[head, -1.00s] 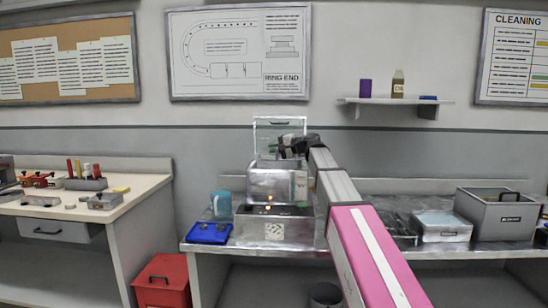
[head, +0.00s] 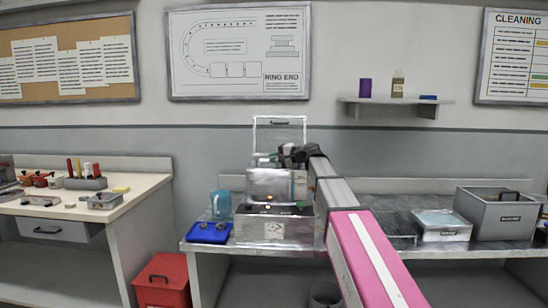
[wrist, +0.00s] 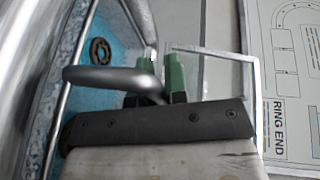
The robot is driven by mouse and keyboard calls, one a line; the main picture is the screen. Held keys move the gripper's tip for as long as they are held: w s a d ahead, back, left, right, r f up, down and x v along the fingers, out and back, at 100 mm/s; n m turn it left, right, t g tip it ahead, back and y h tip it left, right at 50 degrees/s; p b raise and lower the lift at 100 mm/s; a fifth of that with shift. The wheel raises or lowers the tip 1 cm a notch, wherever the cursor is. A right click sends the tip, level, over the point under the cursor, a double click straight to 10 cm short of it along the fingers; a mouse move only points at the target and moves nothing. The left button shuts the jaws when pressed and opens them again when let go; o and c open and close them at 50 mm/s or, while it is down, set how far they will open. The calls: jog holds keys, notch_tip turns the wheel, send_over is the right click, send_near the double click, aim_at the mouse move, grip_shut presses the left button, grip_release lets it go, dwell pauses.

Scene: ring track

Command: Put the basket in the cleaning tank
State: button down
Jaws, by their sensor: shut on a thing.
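The cleaning tank (head: 268,186) is a shiny metal box on a wider base with small lights, and its clear lid (head: 280,130) stands open behind it. My gripper (head: 284,153) is over the tank's opening in the head view. In the wrist view its green fingertips (wrist: 160,78) are shut on the grey bar handle (wrist: 105,76) of the basket. A dark ring-shaped part (wrist: 100,51) shows against pale blue beside the handle, inside a metal rim. The basket's body is mostly hidden behind the tank wall and my gripper, so I cannot tell whether it touches the tank floor.
To the right are a clear-topped container (head: 442,226) and a grey bin (head: 497,216). A red bin (head: 162,283) sits on the floor between the benches.

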jog(key=c, duration=1.1)
grip_release()
jog(key=shift+c, duration=0.2)
jog(key=shift+r, duration=0.1)
